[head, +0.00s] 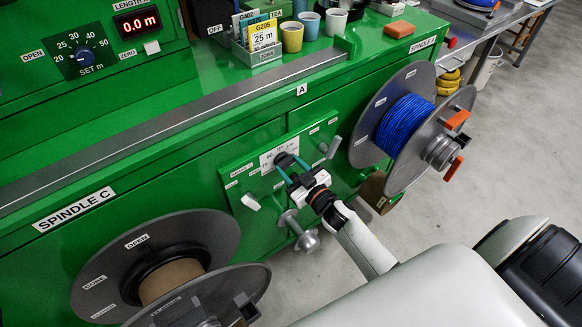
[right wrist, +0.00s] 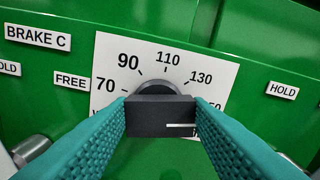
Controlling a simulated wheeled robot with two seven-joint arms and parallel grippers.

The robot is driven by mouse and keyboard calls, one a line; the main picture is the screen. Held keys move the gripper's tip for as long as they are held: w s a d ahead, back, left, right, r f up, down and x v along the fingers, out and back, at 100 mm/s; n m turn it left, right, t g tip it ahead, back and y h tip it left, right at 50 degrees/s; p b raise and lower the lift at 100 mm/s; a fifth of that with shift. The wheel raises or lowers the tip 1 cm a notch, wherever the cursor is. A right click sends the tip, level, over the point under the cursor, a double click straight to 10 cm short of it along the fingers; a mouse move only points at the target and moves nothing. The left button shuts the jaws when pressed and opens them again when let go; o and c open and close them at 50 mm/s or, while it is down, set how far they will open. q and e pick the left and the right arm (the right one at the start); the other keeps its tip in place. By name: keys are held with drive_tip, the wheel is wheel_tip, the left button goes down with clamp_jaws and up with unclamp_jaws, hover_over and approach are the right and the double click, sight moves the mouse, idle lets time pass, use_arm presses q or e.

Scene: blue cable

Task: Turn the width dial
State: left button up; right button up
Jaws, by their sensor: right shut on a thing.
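The width dial is a dark knob (right wrist: 158,113) in front of a white scale plate (right wrist: 208,65) marked 70, 90, 110, 130 and a partly hidden number at the right. A short white line shows on the right half of the knob's face. My right gripper (right wrist: 161,116) has its teal fingers shut on the knob, one on each side. In the head view the right gripper (head: 287,172) reaches the small panel on the green bench front, at the white plate (head: 272,158). The fingers hide the lower part of the scale. My left gripper is not in view.
Small levers flank the dial: one (head: 251,202) at left, one (head: 331,147) at right. Cups and a card box (head: 262,52) sit on the bench top.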

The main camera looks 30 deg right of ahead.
drive_tip(key=n, duration=0.3)
drive_tip(key=shift+a+n+b, duration=0.1)
drive_tip(key=shift+n+b, duration=0.35)
drive_tip(key=shift+n, duration=1.65)
drive_tip(key=o, duration=1)
drive_tip(key=shift+s, duration=0.1)
drive_tip(key=s, duration=0.4)
drive_tip(key=s+d, duration=0.1)
drive_tip(key=s, duration=0.6)
drive_tip(key=shift+s+d+b, duration=0.3)
drive_tip(key=shift+s, duration=0.1)
